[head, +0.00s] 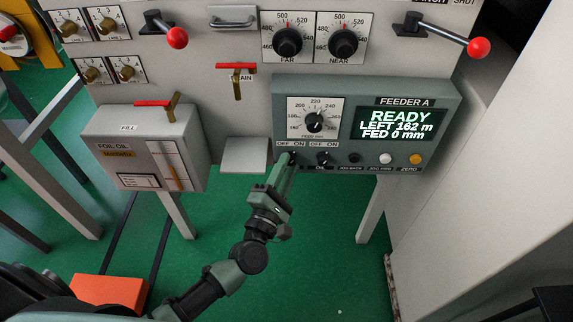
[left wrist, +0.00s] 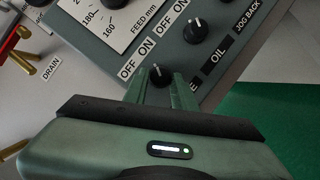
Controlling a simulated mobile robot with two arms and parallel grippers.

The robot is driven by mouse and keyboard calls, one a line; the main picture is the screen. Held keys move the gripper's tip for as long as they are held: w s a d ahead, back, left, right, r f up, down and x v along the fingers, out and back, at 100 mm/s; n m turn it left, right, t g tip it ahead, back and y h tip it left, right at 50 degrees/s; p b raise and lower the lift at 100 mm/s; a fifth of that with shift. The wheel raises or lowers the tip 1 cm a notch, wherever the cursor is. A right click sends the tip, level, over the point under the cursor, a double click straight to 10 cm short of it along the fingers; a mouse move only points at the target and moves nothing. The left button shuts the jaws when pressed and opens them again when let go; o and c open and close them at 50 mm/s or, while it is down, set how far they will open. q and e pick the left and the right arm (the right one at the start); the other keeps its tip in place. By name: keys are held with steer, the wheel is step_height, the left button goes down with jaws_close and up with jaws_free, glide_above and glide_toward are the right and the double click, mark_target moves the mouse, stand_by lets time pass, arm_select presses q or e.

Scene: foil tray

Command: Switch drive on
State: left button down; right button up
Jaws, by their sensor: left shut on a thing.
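The grey-green FEEDER A box (head: 447,99) hangs on the machine's front. Its screen (head: 399,124) reads READY, LEFT 162 m, FED 0 mm. My left gripper (head: 290,162) is at the leftmost knob of its bottom row. In the left wrist view, its fingers are shut on this black drive knob (left wrist: 158,74), under the first OFF and ON labels. The fingers hide most of the name below; only a final E shows. The knob's small white mark points up in the picture; its exact setting is hard to tell. My right gripper is not in view.
The similar OIL knob (head: 322,158) is close on the right, then the jog buttons and ZERO button (head: 415,159). A feed dial (head: 314,122) is above. The foil oil box (head: 143,148) and red DRAIN handle (head: 236,67) are to the left.

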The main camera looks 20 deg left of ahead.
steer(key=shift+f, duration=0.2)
arm_select(q)
steer(key=c, duration=1.1)
jaws_free()
steer(key=shift+c, duration=0.2)
steer(key=v, duration=0.7)
steer(key=shift+s, duration=0.45)
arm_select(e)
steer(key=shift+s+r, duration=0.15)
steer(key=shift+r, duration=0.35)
arm_select(q)
steer(key=shift+f, duration=0.1)
